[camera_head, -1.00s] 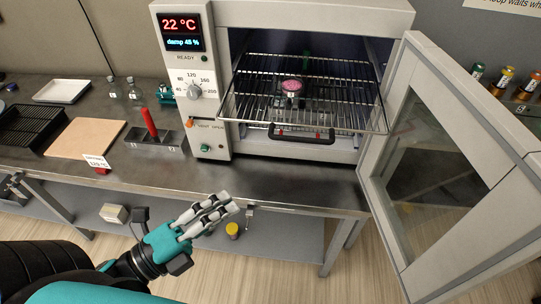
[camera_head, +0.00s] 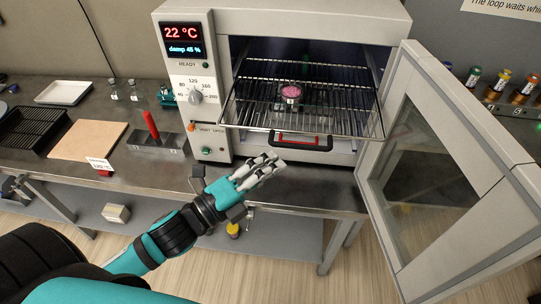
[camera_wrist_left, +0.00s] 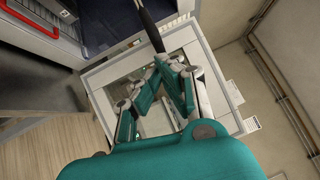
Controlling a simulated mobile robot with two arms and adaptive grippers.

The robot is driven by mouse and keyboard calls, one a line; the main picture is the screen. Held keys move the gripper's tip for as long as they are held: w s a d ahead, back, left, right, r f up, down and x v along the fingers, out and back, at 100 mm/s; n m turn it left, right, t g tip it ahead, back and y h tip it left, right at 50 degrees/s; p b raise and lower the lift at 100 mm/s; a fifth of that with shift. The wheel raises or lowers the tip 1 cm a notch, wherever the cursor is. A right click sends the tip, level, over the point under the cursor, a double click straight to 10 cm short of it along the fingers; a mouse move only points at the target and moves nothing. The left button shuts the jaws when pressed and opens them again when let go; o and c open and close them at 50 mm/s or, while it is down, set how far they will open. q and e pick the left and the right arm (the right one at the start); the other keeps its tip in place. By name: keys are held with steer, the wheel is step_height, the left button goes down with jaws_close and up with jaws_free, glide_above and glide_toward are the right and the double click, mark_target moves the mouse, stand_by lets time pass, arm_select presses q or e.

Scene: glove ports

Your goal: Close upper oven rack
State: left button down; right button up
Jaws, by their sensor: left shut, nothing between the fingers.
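The oven (camera_head: 330,20) stands on the bench with its door (camera_head: 435,185) swung open to the right. The upper rack (camera_head: 262,108) is a wire shelf pulled part way out of the chamber. A small glass dish with pink contents (camera_head: 290,92) sits on it. A dark handle with a red edge (camera_head: 300,141) shows just below the rack's front, and a red handle also shows in the left wrist view (camera_wrist_left: 30,20). My left gripper (camera_head: 272,163) is shut and empty, in front of and below the rack, touching nothing I can see. My right gripper is not in view.
The open door blocks the right side. Left of the oven are a block with a red-handled tool (camera_head: 152,128), a wooden board (camera_head: 88,140), a black rack (camera_head: 30,128) and a white tray (camera_head: 64,93). Several coloured-top vials (camera_head: 502,80) stand at the right.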

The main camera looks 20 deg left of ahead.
arm_select(q)
steer(key=shift+w+a, duration=0.15)
steer(key=shift+w, duration=0.2)
steer(key=b, duration=0.2)
glide_toward(299, 79)
steer(key=f+x, duration=0.1)
steer(key=x, duration=0.3)
steer(key=shift+w+r, duration=0.1)
steer(key=shift+w, duration=0.45)
